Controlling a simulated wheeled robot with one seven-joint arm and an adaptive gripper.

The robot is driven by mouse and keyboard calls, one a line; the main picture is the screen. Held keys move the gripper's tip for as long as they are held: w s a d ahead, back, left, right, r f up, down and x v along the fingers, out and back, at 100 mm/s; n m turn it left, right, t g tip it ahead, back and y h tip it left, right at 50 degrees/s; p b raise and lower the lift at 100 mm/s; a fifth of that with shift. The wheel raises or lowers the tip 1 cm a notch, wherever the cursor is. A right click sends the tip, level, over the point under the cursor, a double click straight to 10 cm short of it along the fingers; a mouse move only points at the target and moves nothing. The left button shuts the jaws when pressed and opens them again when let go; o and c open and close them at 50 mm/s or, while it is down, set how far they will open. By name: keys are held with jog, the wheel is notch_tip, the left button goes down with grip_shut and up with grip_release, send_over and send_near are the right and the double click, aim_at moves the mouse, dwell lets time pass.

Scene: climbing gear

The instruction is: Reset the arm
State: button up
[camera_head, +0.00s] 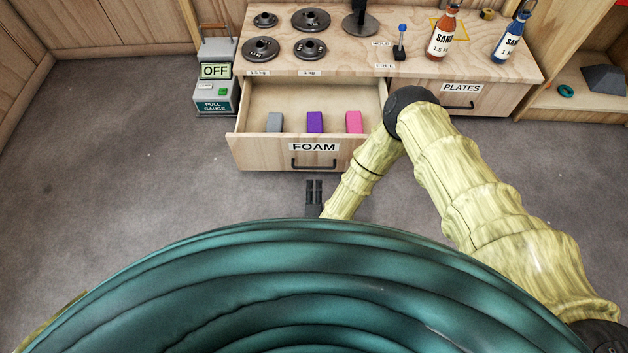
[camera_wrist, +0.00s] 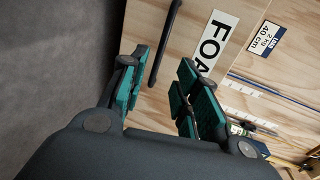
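My gripper (camera_head: 314,190) is in front of the FOAM drawer in the head view, mostly hidden behind my body and forearm. In the wrist view, my gripper (camera_wrist: 158,95) has its two teal-padded fingers apart with nothing between them. The drawer's wooden front and dark handle show beyond the fingers. My arm bends at a dark elbow joint near the right end of the drawer.
The FOAM drawer (camera_head: 262,153) is pulled open, with grey (camera_head: 275,122), purple (camera_head: 315,122) and pink (camera_head: 354,122) blocks inside. The bench top (camera_head: 350,60) holds weight plates and bottles (camera_head: 442,36). A pull gauge (camera_head: 216,85) reading OFF stands left. Floor at left is clear.

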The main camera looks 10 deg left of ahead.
jog(key=shift+v, duration=0.75)
jog(key=shift+d, duration=0.1)
jog(key=s+d+n+g, duration=0.9)
jog(key=d+n, duration=0.2)
jog(key=d, duration=0.4)
jog(key=s+d+r+n+g+h, duration=0.1)
jog(key=s+d+r+n+g, duration=0.2)
jog(key=s+d+r, duration=0.4)
jog(key=s+d+r+n+g, duration=0.2)
jog(key=s+d+n+g, duration=0.15)
jog(key=s+d, duration=0.45)
notch_tip(320, 180, up, 32)
jog(key=s+a+p, duration=0.1)
jog(key=a+p, duration=0.1)
jog(key=p, duration=3)
jog(key=shift+a+f+m, duration=0.15)
jog(key=shift+a+m, duration=0.15)
jog(key=shift+m, duration=0.15)
jog(key=shift+s, duration=0.1)
